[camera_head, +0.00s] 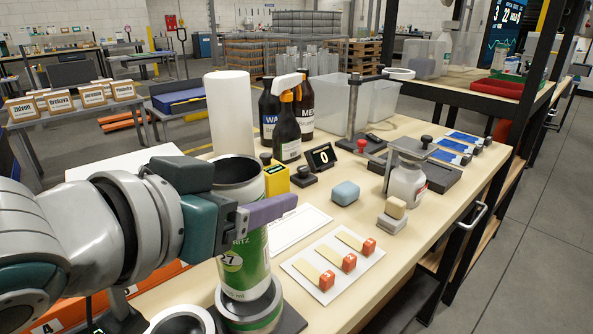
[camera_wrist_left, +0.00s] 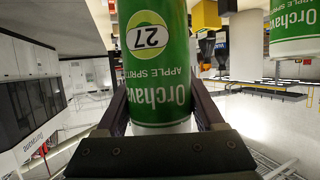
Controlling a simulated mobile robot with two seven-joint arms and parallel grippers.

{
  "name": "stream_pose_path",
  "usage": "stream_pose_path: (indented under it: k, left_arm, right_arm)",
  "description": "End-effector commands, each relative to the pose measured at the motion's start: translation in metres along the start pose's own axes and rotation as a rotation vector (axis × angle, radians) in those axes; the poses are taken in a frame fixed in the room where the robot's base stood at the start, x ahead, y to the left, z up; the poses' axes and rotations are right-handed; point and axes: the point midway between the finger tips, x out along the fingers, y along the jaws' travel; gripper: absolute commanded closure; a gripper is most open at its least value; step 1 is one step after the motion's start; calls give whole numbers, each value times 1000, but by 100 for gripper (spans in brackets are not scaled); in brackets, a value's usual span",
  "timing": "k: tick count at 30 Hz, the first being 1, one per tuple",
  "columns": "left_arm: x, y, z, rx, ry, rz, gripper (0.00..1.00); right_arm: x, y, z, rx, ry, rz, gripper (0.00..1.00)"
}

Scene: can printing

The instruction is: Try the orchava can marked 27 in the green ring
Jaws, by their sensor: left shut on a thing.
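The green Orchava can (camera_head: 243,265) stands upright, with 27 on its yellow-green label and a dark open top. My left gripper (camera_head: 252,212) is shut around its middle; one purple finger shows across the front. The left wrist view shows the same can (camera_wrist_left: 155,65), marked 27, between the fingers (camera_wrist_left: 160,108). The green-banded ring (camera_head: 250,323), with a silver rim, is at the can's foot on a dark base. The can's lower end lines up with the ring's opening; I cannot tell how deep it sits. My right gripper is out of view.
Another grey ring (camera_head: 182,322) is beside the green one. A yellow block (camera_head: 276,180), a card with red-ended pieces (camera_head: 333,264), a blue block (camera_head: 345,192) and a clamp stand (camera_head: 410,155) lie to the right. A white roll (camera_head: 231,112) and spray bottles (camera_head: 287,130) stand behind.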

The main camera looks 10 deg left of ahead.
Motion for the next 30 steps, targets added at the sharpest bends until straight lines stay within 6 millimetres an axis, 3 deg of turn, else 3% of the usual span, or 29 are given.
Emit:
stream_pose_path:
  k: [30]
  left_arm:
    - [2,0,5,1,1,0,81]
  right_arm:
    - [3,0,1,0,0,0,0]
